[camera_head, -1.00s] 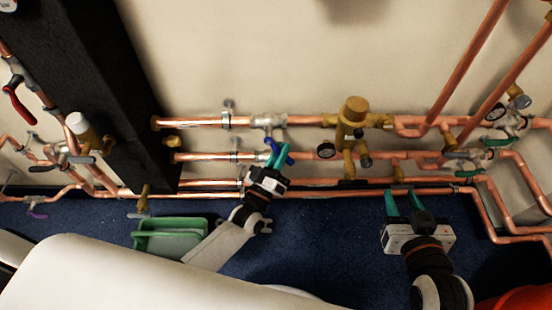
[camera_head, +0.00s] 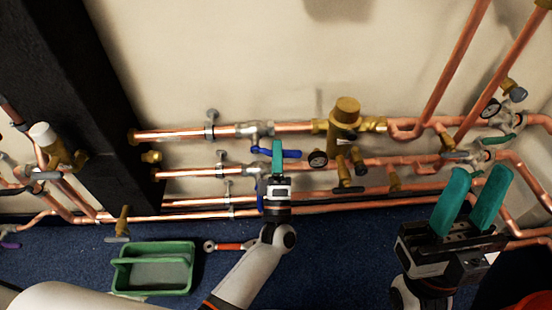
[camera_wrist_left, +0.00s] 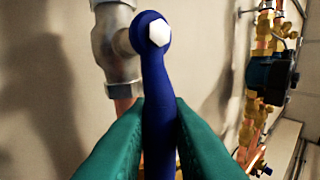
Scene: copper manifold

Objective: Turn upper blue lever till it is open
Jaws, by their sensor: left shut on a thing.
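The upper blue lever (camera_head: 291,154) sits on a silver valve (camera_head: 255,131) on the upper copper pipe. It points right, roughly along the pipe. My left gripper (camera_head: 278,148) is at the lever with its teal fingers. In the left wrist view the blue lever (camera_wrist_left: 157,105) runs between the fingers of my left gripper (camera_wrist_left: 160,105), which is shut on it; a pale hex nut is at the lever's pivot. A lower blue lever (camera_head: 261,196) hangs down beside my left wrist, partly hidden. My right gripper (camera_head: 479,174) is open and empty at the lower right.
Copper pipes (camera_head: 185,134) run along the wall. A green tray (camera_head: 153,289) and a red-handled tool (camera_head: 230,247) lie on the blue floor.

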